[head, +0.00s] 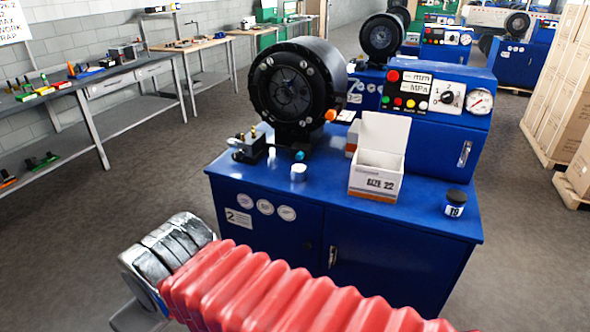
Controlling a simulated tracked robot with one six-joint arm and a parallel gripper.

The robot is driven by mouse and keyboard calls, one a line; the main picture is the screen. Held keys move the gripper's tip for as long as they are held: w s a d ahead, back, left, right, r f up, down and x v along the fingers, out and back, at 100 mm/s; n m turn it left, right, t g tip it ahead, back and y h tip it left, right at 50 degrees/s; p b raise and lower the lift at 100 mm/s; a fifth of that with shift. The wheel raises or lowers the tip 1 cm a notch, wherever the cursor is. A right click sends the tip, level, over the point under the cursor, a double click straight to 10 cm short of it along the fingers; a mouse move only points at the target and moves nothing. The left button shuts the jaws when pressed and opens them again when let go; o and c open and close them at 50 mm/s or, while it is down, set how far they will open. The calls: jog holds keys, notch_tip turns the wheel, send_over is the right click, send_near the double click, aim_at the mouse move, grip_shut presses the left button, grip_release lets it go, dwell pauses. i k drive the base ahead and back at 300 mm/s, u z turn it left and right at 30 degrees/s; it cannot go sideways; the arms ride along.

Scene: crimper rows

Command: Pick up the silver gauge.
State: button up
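A small silver-white round piece (299,172) stands on the blue machine's top, in front of the black crimping head. It may be the silver gauge, but it is too small to tell. A round dial gauge (480,101) with a white face is mounted on the control panel at the right. My arm, with a red ribbed sleeve and a grey jointed end, crosses the bottom of the head view in front of the machine. No gripper fingers can be made out, and nothing is seen held.
The blue machine top (330,208) also bears a metal fitting block (249,149), a teal ball (299,156), an open white box (378,160) and a dark jar (455,203). The black crimping head (290,85) rises behind. Workbenches line the left; cartons (560,90) stand right.

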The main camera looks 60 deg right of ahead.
aim_at(299, 171)
jog(key=z, duration=0.3)
jog(key=i, duration=0.7)
jog(key=z, duration=0.8)
jog(key=i, duration=0.7)
jog(key=z, duration=0.4)
